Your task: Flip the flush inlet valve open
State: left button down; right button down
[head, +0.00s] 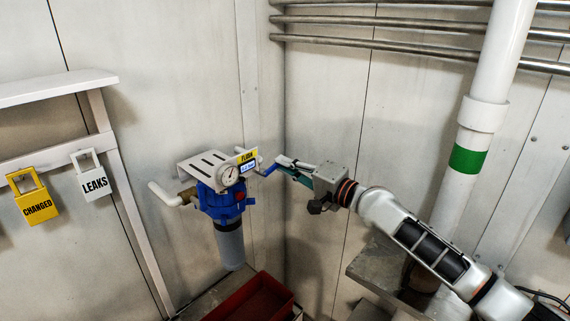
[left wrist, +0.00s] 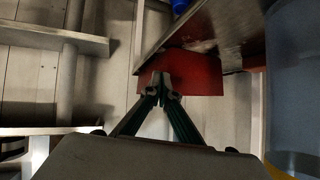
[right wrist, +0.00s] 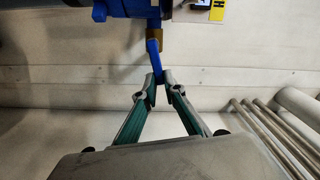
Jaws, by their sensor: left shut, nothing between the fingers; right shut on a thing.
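The flush unit is a blue filter housing (head: 222,203) with a clear bowl (head: 230,248), a round gauge (head: 229,175) and a yellow label (head: 246,157). The flush inlet valve's blue lever (head: 270,169) sticks out at its right side. In the right wrist view the lever (right wrist: 154,62) hangs from a brass fitting (right wrist: 154,38), its end between my fingertips. My right gripper (head: 283,163) is shut on the lever end; its fingers also show in the right wrist view (right wrist: 160,84). My left gripper (left wrist: 161,80) is shut and empty, in front of a red surface; it is not in the head view.
A red tray (head: 262,300) stands below the filter. A white pipe (head: 160,192) joins the filter's left side. A yellow tag (head: 37,206) and a white tag (head: 93,183) hang from a frame at left. A thick white pipe (head: 490,75) with a green band stands at right.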

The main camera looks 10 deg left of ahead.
jog(key=shift+f+m, duration=0.7)
jog(key=shift+m, duration=0.7)
jog(key=c, duration=2.4)
grip_release()
jog(key=shift+d, duration=0.1)
jog(key=v, duration=1.2)
